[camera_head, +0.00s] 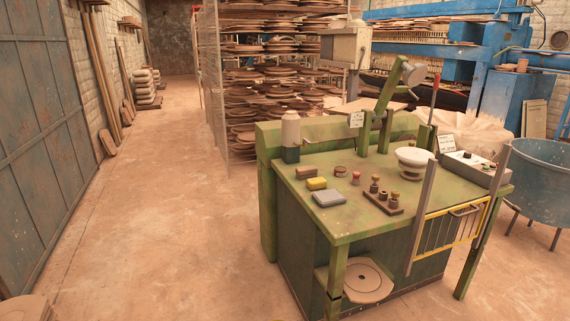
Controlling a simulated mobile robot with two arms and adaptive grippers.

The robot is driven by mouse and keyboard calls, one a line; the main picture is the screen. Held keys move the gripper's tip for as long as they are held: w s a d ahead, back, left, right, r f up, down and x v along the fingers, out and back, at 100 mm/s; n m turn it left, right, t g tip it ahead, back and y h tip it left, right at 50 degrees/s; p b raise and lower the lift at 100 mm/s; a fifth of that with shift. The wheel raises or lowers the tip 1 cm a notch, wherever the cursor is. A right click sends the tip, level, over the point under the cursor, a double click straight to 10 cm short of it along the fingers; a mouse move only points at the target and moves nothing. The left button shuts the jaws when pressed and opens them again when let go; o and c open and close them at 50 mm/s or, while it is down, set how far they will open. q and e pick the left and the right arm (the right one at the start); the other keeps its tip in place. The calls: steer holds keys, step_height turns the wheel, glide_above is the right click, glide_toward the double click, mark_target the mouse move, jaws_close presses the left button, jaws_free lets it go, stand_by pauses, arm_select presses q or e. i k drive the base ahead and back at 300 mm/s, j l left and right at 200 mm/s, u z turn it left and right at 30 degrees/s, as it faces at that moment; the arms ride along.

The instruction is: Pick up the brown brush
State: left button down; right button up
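On the green workbench (400,180), a small reddish-brown block (307,171) lies near the back left, behind a yellow block (316,183). It may be the brown brush, but it is too small to see bristles. A grey-blue flat box (328,198) lies in front of the yellow block. Neither of my grippers is in view.
A bottle-like container (290,136) stands at the bench's back left corner. A wooden tray (383,201) with several small knobs, a white bowl (412,162) and a control box (473,169) stand farther right. The floor (170,220) left of the bench is clear.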

mark_target(305, 172)
steer(key=i+j+u, duration=0.2)
steer(key=i+u, duration=0.25)
steer(key=i+l+u, duration=0.1)
steer(key=i+u, duration=0.35)
steer(key=i, duration=0.25)
steer(key=i+l+u, duration=0.2)
steer(key=i+u, duration=0.2)
steer(key=i, duration=0.15)
steer(key=i+z, duration=0.2)
steer(key=i, duration=0.3)
steer(key=i+j+z, duration=0.2)
steer(key=i, duration=0.25)
steer(key=i+z, duration=0.2)
steer(key=i, duration=0.25)
steer(key=i+j+z, duration=0.25)
steer(key=i, duration=0.2)
steer(key=i+z, duration=0.2)
steer(key=z, duration=0.2)
steer(key=i+z, duration=0.25)
steer(key=z, duration=0.15)
steer(key=i+j+z, duration=0.1)
steer(key=z, duration=0.3)
steer(key=i+j+z, duration=0.2)
steer(key=z, duration=0.2)
steer(key=i+j+z, duration=0.25)
steer(key=z, duration=0.15)
